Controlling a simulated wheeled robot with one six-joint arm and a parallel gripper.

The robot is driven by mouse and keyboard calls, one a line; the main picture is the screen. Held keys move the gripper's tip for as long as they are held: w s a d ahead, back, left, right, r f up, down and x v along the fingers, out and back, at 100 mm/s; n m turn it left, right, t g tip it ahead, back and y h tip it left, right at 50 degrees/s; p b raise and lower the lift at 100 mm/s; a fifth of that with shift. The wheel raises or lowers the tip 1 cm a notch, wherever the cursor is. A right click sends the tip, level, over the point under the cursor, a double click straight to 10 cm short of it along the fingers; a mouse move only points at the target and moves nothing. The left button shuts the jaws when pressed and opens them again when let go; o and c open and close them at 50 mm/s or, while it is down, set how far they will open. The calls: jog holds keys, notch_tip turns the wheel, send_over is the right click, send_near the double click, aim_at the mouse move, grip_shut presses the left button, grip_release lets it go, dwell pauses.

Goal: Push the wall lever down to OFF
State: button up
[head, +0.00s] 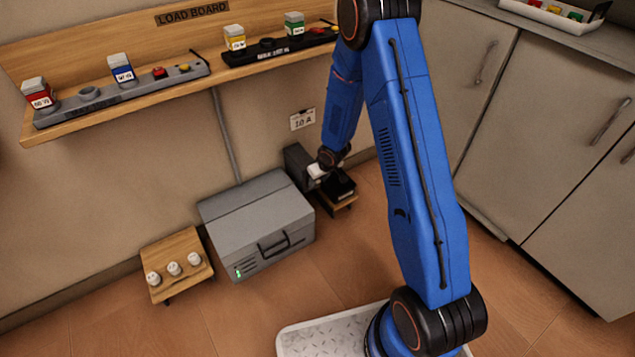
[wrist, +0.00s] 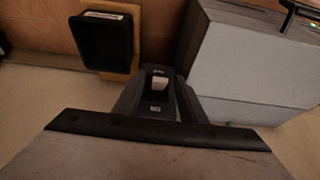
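The wall lever's dark grey box (head: 298,164) is low on the wall, just right of the grey cabinet. My gripper (head: 317,171) is right up at this box in the head view and hides part of its front. In the wrist view a dark panel has a small white lever (wrist: 158,84) at its middle, with small labels above and below it that I cannot read. Dark slanted shapes flank the panel; I cannot tell whether they are my fingers or the box's sides. Contact with the lever and the lever's setting are unclear.
The grey cabinet (head: 257,222) stands close beside the lever box; it also shows in the wrist view (wrist: 250,65). A black tray (wrist: 97,42) sits on a small wooden stand (head: 347,204) on the other side. A low wooden stand (head: 180,250) with white knobs is at left. A shelf (head: 125,105) is above.

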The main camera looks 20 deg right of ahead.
jog(key=shift+x, duration=0.8)
grip_shut()
